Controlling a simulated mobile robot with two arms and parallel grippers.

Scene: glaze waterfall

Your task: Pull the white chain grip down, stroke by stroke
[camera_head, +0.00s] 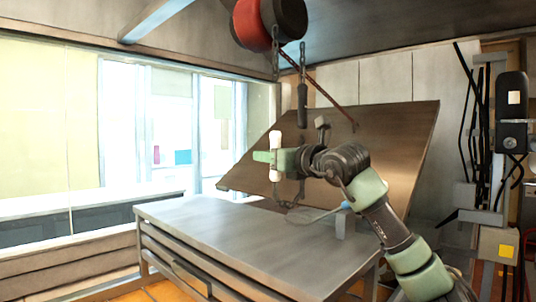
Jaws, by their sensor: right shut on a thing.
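A thin chain (275,66) runs up from the grip toward the red and black hoist (268,22) at the top of the view. A second chain with a black grip (302,104) hangs to the right of the white one, clear of the gripper. My left gripper is not in view.
The large brown panel (390,135) slants behind my right arm, with a dark reddish chain (325,92) running to it from the hoist. A grey metal table (210,228) with a mostly bare top stands below. Dark hoses and boxes line the right wall.

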